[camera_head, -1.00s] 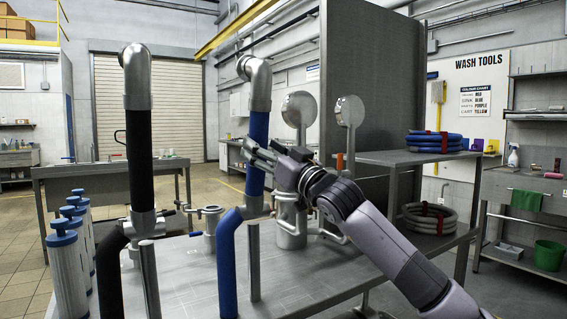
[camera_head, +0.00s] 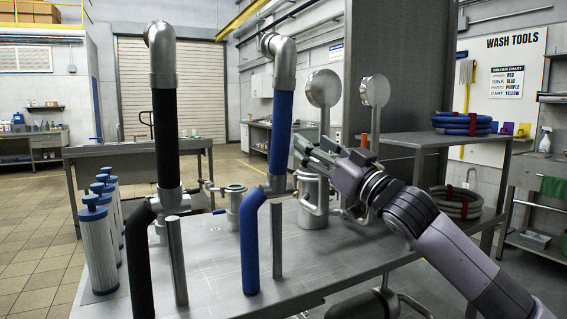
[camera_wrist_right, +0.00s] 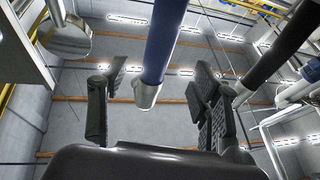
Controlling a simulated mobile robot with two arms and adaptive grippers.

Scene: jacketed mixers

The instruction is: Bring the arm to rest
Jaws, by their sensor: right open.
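My right arm comes in from the lower right of the head view. My left gripper is not in view.
The steel table (camera_head: 205,270) carries a black-sleeved pipe (camera_head: 167,135), white filter cartridges with blue caps (camera_head: 96,240) and a steel pot (camera_head: 313,205). A shelf at right holds coiled blue hoses (camera_head: 462,122) and pale hoses (camera_head: 455,203). Tiled floor (camera_head: 35,230) is clear at left.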

